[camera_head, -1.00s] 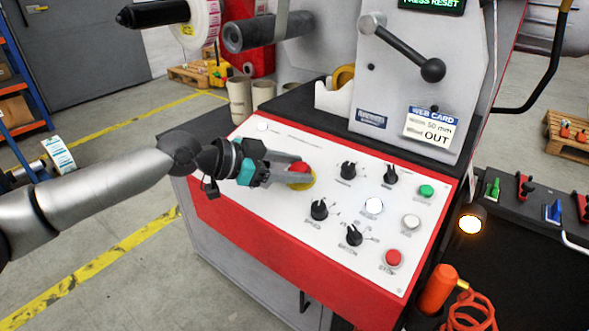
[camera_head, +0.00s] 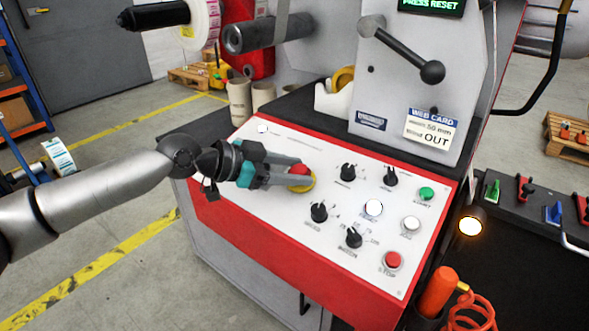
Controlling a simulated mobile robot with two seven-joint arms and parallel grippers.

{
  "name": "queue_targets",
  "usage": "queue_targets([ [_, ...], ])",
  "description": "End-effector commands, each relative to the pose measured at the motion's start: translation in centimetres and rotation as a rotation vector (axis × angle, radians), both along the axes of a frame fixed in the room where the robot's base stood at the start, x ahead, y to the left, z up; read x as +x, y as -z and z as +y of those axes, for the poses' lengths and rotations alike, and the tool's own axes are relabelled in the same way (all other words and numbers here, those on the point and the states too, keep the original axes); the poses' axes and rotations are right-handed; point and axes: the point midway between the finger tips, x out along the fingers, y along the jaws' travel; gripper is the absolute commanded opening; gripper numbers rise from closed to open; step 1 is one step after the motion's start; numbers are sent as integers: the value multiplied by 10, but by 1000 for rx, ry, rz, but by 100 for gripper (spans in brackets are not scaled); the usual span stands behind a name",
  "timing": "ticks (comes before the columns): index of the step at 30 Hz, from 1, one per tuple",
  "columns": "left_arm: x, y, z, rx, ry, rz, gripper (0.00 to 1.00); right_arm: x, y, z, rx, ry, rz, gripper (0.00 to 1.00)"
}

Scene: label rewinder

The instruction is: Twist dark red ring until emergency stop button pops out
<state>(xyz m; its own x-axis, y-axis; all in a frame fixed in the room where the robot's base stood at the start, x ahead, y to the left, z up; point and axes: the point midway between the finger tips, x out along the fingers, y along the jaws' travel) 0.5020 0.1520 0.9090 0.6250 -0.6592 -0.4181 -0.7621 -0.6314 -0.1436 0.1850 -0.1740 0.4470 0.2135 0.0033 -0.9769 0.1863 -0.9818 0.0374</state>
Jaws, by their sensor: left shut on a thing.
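The emergency stop button (camera_head: 299,170) is a red mushroom head on a yellow round base (camera_head: 302,187), at the upper left part of the white control panel (camera_head: 290,225). My left gripper (camera_head: 297,176) reaches in from the left, low over the panel, with its two grey fingers on either side of the red head and shut on it. The fingers cover part of the button, and I cannot make out a separate dark red ring. My right gripper is not in view.
Black knobs (camera_head: 319,212), a green button (camera_head: 427,193), white buttons (camera_head: 374,207) and a red stop button (camera_head: 391,261) sit right of the gripper. A black-knobbed lever (camera_head: 432,72) stands above the panel. An orange handle (camera_head: 437,291) with a coiled hose is at the lower right.

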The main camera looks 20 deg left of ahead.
Motion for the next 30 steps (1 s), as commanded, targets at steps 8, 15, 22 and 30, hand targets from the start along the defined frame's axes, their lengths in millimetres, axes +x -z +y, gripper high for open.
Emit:
queue_targets([
  [8, 1, 3, 5, 10, -9, 4, 74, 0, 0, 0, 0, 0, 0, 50],
  [15, 1, 2, 3, 5, -5, 3, 84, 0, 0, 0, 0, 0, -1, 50],
  [22, -3, -1, 7, 6, -6, 3, 84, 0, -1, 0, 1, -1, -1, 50],
  [30, -29, -17, 35, 7, -7, 7, 84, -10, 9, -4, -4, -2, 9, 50],
])
